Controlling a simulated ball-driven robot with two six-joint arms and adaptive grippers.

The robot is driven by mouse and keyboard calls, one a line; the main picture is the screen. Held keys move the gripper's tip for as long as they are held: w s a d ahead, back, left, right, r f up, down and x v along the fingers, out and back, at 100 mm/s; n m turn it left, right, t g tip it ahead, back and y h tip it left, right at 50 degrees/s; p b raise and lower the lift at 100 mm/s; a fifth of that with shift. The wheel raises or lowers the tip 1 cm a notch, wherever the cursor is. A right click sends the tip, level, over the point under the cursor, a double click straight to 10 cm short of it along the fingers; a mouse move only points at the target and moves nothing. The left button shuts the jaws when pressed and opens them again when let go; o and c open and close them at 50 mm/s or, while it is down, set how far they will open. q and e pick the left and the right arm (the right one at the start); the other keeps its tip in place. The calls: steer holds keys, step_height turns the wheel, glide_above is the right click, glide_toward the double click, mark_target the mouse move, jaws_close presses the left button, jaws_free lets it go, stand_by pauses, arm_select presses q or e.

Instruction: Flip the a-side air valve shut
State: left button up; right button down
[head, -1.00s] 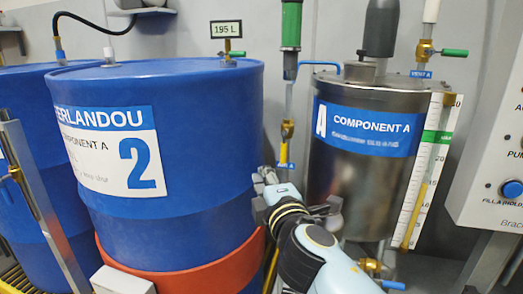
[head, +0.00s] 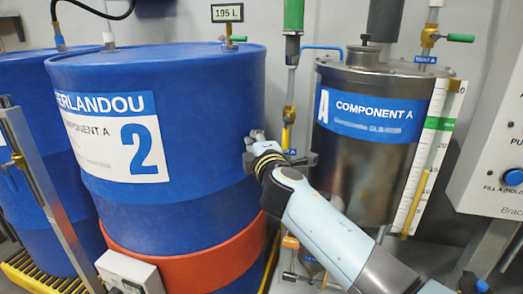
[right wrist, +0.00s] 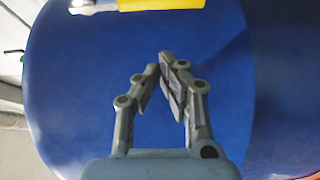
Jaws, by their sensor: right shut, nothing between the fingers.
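A brass valve (head: 288,114) with a yellow handle (head: 286,136) sits on the clear line below a green cylinder, between the blue drum marked 2 and the steel Component A tank. Its handle hangs downward along the line. A small blue label below it is partly covered by my right wrist, its words unreadable. My right gripper (head: 254,137) is shut and empty, left of this valve and in front of the drum's right side. My left gripper is not in view.
The blue drum (head: 150,210) stands close on the left, the steel tank (head: 360,180) on the right. A green-handled valve (head: 455,38) sits above the tank. Another (head: 232,39) is on the drum top. A control box (head: 495,165) is at far right.

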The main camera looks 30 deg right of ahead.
mark_target(285, 135)
steer(key=shift+s+d, duration=1.35)
steer(key=shift+d, duration=0.15)
steer(key=shift+p, duration=0.3)
